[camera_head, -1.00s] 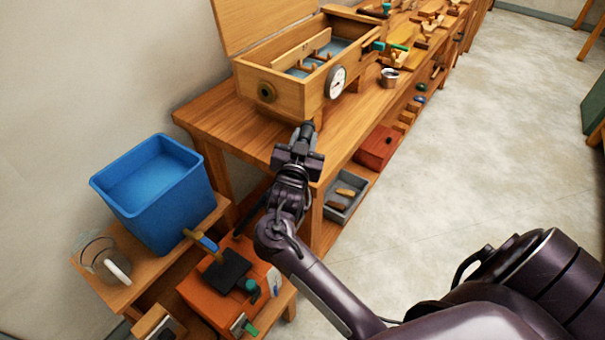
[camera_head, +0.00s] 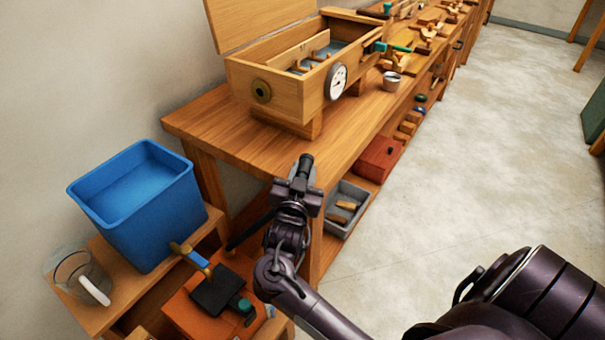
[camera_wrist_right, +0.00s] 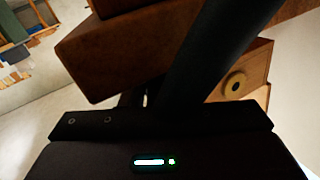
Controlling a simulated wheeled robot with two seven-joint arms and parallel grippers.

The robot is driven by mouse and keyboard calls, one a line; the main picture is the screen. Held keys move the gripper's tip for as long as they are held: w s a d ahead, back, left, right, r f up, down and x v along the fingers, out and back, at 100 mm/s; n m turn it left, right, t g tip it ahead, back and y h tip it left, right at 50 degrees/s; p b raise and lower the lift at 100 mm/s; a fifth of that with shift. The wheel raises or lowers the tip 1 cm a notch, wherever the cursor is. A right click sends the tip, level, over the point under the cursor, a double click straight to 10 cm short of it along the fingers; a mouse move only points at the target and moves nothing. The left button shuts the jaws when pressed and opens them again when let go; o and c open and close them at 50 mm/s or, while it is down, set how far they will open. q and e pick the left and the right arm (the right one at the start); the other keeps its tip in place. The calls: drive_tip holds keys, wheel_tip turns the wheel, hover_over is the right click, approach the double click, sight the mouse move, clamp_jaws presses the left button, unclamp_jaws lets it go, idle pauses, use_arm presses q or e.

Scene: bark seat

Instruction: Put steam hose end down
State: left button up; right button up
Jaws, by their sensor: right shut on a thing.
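My right gripper (camera_head: 300,178) is shut on the black steam hose end (camera_head: 306,161), at the front corner of the wooden bench (camera_head: 262,150). The hose tip points up and away from me. A dark length of hose (camera_head: 248,230) slants down to the left behind my wrist. In the right wrist view the hose (camera_wrist_right: 222,50) is a thick dark tube rising from the jaws; the fingertips are hidden there. I cannot tell whether the hose end touches the bench. My left gripper is not in view.
A long wooden box (camera_head: 285,105) with open lid, round port (camera_head: 261,90) and dial (camera_head: 336,82) stands on the bench. A blue tub (camera_head: 140,235), a glass jug (camera_head: 75,278) and an orange unit (camera_head: 195,315) are lower left. The bench top before the box is clear.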

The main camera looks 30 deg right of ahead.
drive_tip(key=shift+f, duration=0.1)
drive_tip(key=o, duration=0.9)
drive_tip(key=shift+f, duration=0.1)
drive_tip(key=shift+r, duration=0.25)
drive_tip(key=b+v, duration=0.1)
drive_tip(key=v, duration=1.1)
